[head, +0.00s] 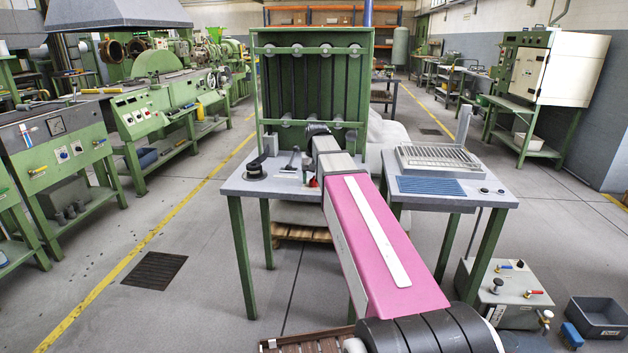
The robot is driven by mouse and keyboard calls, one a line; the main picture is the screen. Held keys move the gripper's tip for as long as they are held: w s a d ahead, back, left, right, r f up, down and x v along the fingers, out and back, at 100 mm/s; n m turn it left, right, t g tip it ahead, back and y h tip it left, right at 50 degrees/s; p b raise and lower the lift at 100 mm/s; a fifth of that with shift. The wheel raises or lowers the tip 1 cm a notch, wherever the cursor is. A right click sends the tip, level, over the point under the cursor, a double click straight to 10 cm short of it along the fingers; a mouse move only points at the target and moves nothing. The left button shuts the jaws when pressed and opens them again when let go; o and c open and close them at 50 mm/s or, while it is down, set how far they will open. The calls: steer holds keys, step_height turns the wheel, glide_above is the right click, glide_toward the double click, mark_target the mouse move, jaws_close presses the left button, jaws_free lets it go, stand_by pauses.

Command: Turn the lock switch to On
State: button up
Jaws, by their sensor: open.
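I cannot pick out a lock switch with a readable On mark. Small controls show on the grey worktop (237,188) of the green machine: a black round knob with an upright handle (256,168), a dark lever (292,160) and a small red part (313,183) close beside my arm. My arm reaches from the bottom of the picture over the worktop to the front of the green frame. Its far end hides my gripper's fingers, and part of the worktop is hidden behind the arm.
The tall green frame with rollers (312,90) rises behind the worktop. A grey slotted tray (445,158) and blue mat (430,186) lie on the right wing. A grey box with valves (503,285) and a dark bin (600,316) stand on the floor at right. Floor left of the worktop is clear.

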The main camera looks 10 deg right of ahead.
mark_target(315, 180)
step_height(315, 180, up, 10)
steer(key=shift+d+r, duration=0.25)
stand_by(0.3)
